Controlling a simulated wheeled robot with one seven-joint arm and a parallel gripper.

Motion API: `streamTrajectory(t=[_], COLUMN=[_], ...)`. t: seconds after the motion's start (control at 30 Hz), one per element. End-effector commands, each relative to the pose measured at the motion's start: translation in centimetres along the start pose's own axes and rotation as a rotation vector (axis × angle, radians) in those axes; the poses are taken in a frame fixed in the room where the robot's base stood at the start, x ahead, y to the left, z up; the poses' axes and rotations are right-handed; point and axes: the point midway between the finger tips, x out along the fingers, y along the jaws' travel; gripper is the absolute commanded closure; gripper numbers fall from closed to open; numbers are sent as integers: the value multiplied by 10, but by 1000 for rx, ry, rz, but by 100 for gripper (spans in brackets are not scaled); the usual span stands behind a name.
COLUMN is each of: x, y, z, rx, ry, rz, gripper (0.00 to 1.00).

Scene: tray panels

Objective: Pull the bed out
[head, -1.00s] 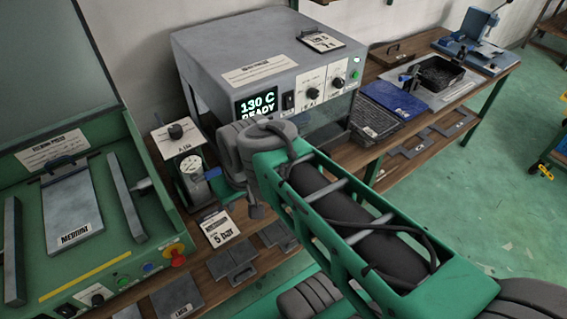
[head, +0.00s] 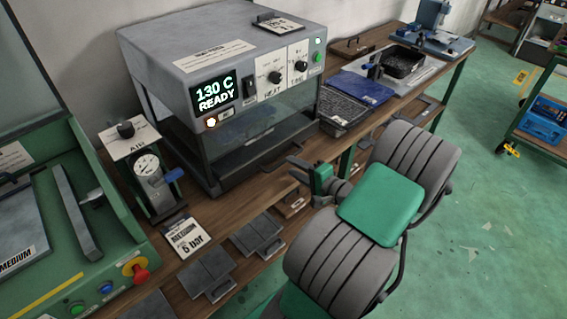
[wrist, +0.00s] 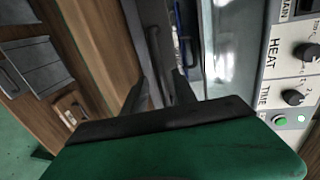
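The grey oven (head: 215,60), its display reading 130 C READY, stands on the wooden bench in the head view. Its front has a glass pane (head: 265,135) above a dark lower frame; a bed inside cannot be clearly made out. My gripper (head: 298,168) is in front of the oven's lower right front, fingers toward it. In the wrist view my gripper (wrist: 163,92) has two dark fingers spread apart, with no thing clearly held between them. A dark bar (wrist: 155,35) of the oven's front lies just beyond the fingertips; contact cannot be told.
An air regulator (head: 150,175) stands left of the oven, by a green machine (head: 110,250) with a red button. A black mesh tray (head: 345,105) and blue sheet (head: 365,88) are to the right.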

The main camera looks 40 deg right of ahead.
Motion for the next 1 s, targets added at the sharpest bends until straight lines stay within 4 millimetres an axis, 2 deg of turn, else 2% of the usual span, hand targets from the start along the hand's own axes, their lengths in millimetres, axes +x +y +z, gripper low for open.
streamTrajectory(t=[0.1,0.23,0.37,0.57,1.0], x=[26,46,54,54,54], y=[0,0,0,0,0], z=[2,1,1,1,1], rx=[-2,-2,-3,-3,-3], ry=[-6,-5,-3,-2,-2], rz=[1,2,3,3,3], gripper=[66,66,66,66,100])
